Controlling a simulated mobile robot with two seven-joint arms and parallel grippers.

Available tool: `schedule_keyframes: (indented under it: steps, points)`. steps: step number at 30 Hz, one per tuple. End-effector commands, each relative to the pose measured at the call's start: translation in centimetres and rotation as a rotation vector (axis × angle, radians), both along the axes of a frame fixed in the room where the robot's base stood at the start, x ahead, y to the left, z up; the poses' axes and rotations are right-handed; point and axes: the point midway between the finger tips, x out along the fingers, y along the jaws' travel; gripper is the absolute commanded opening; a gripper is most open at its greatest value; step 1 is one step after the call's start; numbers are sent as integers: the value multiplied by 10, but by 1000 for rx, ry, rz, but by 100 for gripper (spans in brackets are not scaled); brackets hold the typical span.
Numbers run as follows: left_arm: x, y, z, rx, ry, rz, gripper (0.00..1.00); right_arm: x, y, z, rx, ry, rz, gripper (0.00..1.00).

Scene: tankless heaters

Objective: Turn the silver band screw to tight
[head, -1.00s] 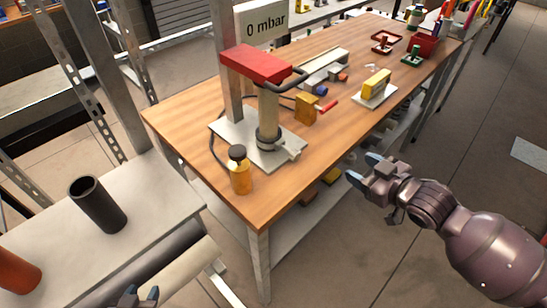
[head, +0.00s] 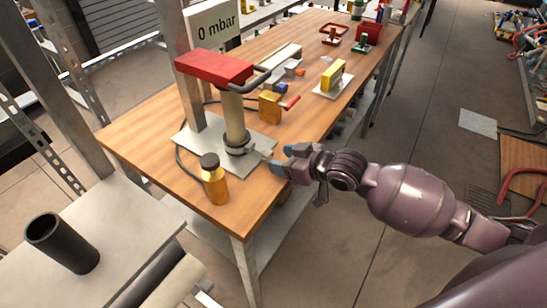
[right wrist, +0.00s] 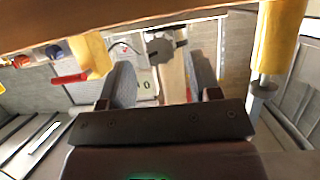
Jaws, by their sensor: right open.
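A red-topped stand (head: 215,68) rises from a pale base plate on the wooden bench, on a tan column (head: 235,113). A dark band (head: 237,143) circles the column's foot, with a pale silver part (head: 263,146) jutting towards my right gripper. In the right wrist view, which looks upside down, a grey lobed knob (right wrist: 160,46) sits before the column; I take it as the band screw. My right gripper (head: 284,160) is open and empty, just right of the jutting part. Its fingers (right wrist: 160,72) frame the column, with the knob beyond, apparently untouched. My left gripper is out of view.
An amber bottle (head: 214,182) stands at the bench's near corner, left of the gripper. A yellow block with a red handle (head: 270,104) stands behind the stand. A metal post (head: 187,85) rises behind it. A dark cylinder (head: 62,244) stands on the pale left bench.

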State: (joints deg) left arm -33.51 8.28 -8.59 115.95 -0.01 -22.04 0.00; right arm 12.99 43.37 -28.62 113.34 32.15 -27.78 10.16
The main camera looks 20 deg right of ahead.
Motion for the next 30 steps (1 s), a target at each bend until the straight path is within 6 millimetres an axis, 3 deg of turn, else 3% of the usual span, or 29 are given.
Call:
schedule_keyframes:
  steps: [7, 19, 28, 30]
  points:
    - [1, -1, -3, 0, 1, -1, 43, 20, 14, -11, 1, 1, 0, 57]
    - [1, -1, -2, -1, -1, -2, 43, 24, 17, -12, 0, 0, 0, 57]
    - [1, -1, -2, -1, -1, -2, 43, 24, 17, -12, 0, 0, 0, 11]
    - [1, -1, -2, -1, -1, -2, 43, 24, 17, -12, 0, 0, 0, 8]
